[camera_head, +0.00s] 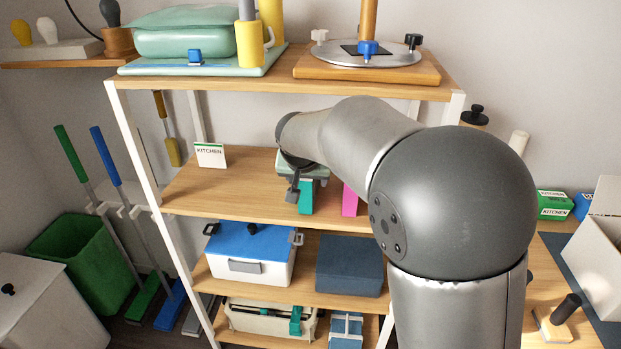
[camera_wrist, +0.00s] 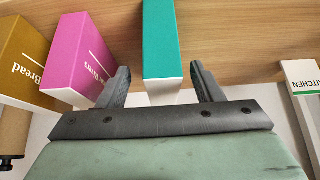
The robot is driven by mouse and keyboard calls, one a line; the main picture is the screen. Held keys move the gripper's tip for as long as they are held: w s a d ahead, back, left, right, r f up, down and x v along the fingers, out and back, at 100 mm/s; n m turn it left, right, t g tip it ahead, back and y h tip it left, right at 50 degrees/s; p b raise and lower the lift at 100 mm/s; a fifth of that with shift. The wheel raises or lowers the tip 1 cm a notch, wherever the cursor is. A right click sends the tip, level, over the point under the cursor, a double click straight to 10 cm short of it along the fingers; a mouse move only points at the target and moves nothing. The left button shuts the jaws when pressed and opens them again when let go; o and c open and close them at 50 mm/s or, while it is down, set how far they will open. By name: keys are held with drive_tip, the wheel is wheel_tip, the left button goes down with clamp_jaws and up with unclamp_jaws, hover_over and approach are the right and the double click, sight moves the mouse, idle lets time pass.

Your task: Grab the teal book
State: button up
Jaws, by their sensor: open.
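The teal book (camera_wrist: 161,42) stands on the wooden shelf in the wrist view, its white lower edge toward my gripper. My gripper (camera_wrist: 158,85) is open, with one finger on each side of the book's near end and gaps showing between the fingers and the book. In the head view the teal book (camera_head: 306,197) shows on the middle shelf just below my gripper (camera_head: 293,190), partly hidden by it. The fingertips are hard to make out in the head view.
A magenta book (camera_wrist: 80,52) stands close left of the left finger, with a brown book (camera_wrist: 28,58) beyond it. A white KITCHEN sign (camera_head: 210,155) stands on the same shelf (camera_head: 240,190). The upper shelf (camera_head: 280,85) lies above my wrist.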

drive_tip(key=w, duration=0.3)
drive_tip(key=shift+w+d, duration=0.1)
drive_tip(key=shift+d, duration=0.05)
drive_tip(key=w, duration=0.1)
drive_tip(key=w+f, duration=0.1)
drive_tip(key=w+p, duration=0.1)
drive_tip(key=shift+w+d+f, duration=0.1)
drive_tip(key=shift+f, duration=0.25)
drive_tip(key=shift+w+f, duration=0.3)
drive_tip(key=shift+f, duration=0.15)
drive_tip(key=c, duration=1.3)
